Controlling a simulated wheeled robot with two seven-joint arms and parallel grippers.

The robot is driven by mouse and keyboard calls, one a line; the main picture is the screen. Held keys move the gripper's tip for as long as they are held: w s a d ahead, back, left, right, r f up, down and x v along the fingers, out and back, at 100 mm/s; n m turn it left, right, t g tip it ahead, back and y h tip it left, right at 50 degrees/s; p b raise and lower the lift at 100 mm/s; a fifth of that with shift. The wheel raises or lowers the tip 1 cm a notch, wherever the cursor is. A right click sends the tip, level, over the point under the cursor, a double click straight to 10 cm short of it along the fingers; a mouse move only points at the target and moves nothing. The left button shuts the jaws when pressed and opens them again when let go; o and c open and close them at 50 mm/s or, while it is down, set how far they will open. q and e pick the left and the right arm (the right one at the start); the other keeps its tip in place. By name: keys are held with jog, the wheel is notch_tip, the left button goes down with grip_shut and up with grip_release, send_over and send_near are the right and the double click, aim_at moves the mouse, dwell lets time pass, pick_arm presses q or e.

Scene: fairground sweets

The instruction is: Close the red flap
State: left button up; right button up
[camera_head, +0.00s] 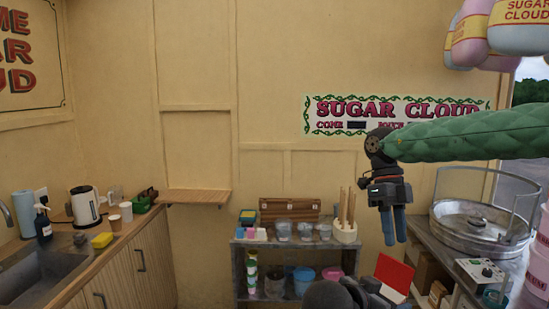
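The red flap (395,275) shows at the lower right of the head view. It stands tilted up, with a white edge or panel along its lower side. What it is hinged to is mostly hidden. My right gripper (394,241) hangs above the flap, apart from it, its blue fingers pointing down.
A metal shelf (290,244) with cups, tubs and a block of sticks (346,232) stands left of my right gripper. On the right counter are a round metal floss pan (478,226) and a control box (481,271). A sink counter (78,286) runs along the left.

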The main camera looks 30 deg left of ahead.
jog(key=v, duration=0.8)
jog(key=s+a+f+m+y, duration=0.1)
jog(key=s+a+m+y, duration=0.1)
jog(key=a+y, duration=0.35)
jog(key=s+a+m+y, duration=0.2)
jog(key=a+m+y, duration=0.1)
jog(key=a, duration=0.6)
jog(key=s+a+r+m+y, duration=0.6)
jog(key=s+a+r+y, duration=0.1)
jog(key=s+r+y, duration=0.2)
jog(key=shift+s+r, duration=0.25)
jog(key=shift+s, duration=0.25)
